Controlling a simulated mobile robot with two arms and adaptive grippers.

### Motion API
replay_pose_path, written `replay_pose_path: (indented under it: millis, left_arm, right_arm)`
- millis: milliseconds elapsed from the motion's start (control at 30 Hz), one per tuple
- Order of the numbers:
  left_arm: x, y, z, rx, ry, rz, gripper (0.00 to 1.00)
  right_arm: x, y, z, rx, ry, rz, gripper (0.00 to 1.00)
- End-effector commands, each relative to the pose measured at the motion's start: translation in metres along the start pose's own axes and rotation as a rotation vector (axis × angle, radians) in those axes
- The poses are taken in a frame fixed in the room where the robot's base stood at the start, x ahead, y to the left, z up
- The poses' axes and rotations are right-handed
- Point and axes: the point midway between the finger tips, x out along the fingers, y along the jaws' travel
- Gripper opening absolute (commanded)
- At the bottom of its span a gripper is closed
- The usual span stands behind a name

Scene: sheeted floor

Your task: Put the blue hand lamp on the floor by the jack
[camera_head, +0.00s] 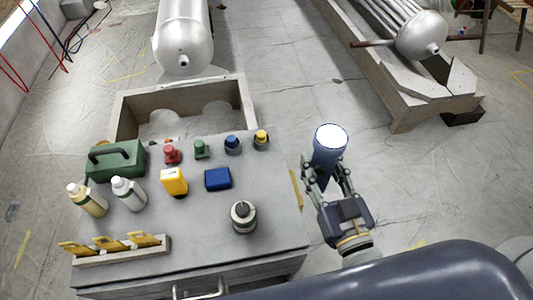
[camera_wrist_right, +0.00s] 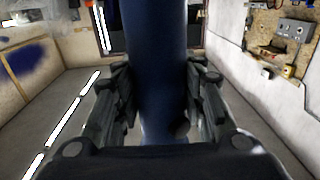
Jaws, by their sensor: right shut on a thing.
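The blue hand lamp (camera_head: 326,160) is a blue cylinder with a bright white end facing up. My right gripper (camera_head: 328,178) is shut around its lower part and holds it upright or nearly so, just right of the workbench. In the right wrist view the lamp's dark blue body (camera_wrist_right: 155,60) stands between the two fingers of the gripper (camera_wrist_right: 160,105). I cannot make out a jack for certain in either view. My left gripper is not in view.
The grey workbench (camera_head: 275,205) carries bottles, a green case (camera_head: 116,160), coloured knobs, small boxes and a round canister (camera_head: 243,216). Pale sheeted floor (camera_head: 290,75) lies open between the bench and a long wooden trough (camera_head: 370,75). A silver tank (camera_head: 183,35) stands behind the bench.

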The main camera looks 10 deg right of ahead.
Motion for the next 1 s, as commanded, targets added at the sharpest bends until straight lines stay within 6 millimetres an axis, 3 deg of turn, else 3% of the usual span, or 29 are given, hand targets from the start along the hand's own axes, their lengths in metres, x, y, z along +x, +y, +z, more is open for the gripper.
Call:
replay_pose_path:
  millis: [433,733,1000]
  left_arm:
    - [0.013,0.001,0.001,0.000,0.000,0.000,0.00]
    - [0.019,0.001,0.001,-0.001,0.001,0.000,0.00]
    - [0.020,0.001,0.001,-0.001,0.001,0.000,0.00]
  right_arm:
    - [-0.010,-0.034,0.045,-0.009,-0.001,-0.368,0.10]
    - [-0.022,-0.035,0.074,-0.005,-0.002,-0.569,0.10]
    - [-0.025,-0.033,0.080,0.001,0.001,-0.620,0.10]
